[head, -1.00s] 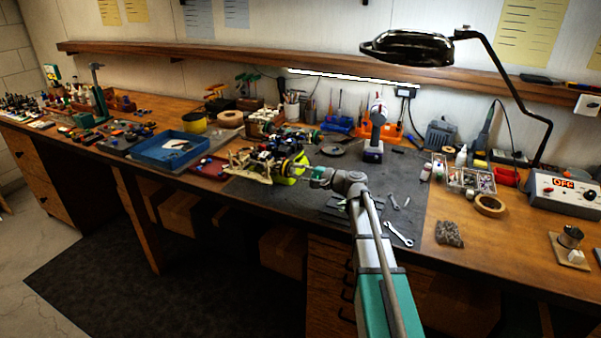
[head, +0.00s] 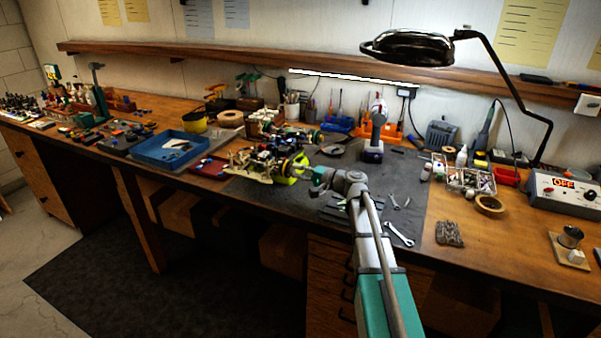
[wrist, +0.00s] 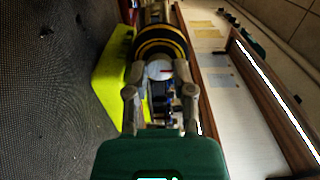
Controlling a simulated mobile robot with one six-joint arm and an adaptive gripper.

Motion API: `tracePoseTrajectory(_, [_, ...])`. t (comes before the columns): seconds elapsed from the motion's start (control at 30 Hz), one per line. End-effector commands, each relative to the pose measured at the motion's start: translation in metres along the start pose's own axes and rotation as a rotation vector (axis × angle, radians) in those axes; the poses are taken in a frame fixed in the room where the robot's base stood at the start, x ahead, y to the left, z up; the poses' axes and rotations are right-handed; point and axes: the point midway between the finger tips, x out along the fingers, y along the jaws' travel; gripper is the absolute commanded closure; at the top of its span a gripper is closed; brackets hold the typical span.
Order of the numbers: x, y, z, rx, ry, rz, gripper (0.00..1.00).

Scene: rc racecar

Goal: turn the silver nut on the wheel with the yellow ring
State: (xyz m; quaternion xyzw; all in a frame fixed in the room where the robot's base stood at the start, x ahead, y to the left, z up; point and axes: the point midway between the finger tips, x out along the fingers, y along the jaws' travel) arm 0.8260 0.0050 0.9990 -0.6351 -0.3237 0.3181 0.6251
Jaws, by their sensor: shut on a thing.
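The black wheel with the yellow ring (wrist: 163,45) is straight ahead of my gripper in the wrist view. The silver nut (wrist: 158,71) shows as a pale round face with a small red mark at the wheel's centre. My gripper (wrist: 160,82) has its fingers on either side of the nut and is shut on it; the exact contact is hard to see. In the head view my gripper (head: 309,178) reaches the near right side of the car (head: 268,159), at the wheel, whose details are too small there.
A bright yellow-green stand (wrist: 112,78) is beside the wheel. A blue tray (head: 172,149) lies left of the car. A cordless drill (head: 375,135) stands behind my arm, and wrenches (head: 399,233) lie right of it. The dark mat (head: 345,170) has some free room.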

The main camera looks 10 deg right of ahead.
Motion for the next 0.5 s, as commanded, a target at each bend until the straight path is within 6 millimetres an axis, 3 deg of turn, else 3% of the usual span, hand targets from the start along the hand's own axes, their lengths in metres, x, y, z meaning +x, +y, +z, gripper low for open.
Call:
tracePoseTrajectory(0.03, [-0.0001, 0.0002, -0.0003, -0.001, 0.001, 0.001, 0.62])
tracePoseTrajectory(0.2, [-0.0001, 0.0001, -0.0002, 0.000, 0.001, 0.001, 0.32])
tracePoseTrajectory(0.5, [-0.0002, 0.0001, -0.0002, 0.001, 0.000, 0.000, 0.32])
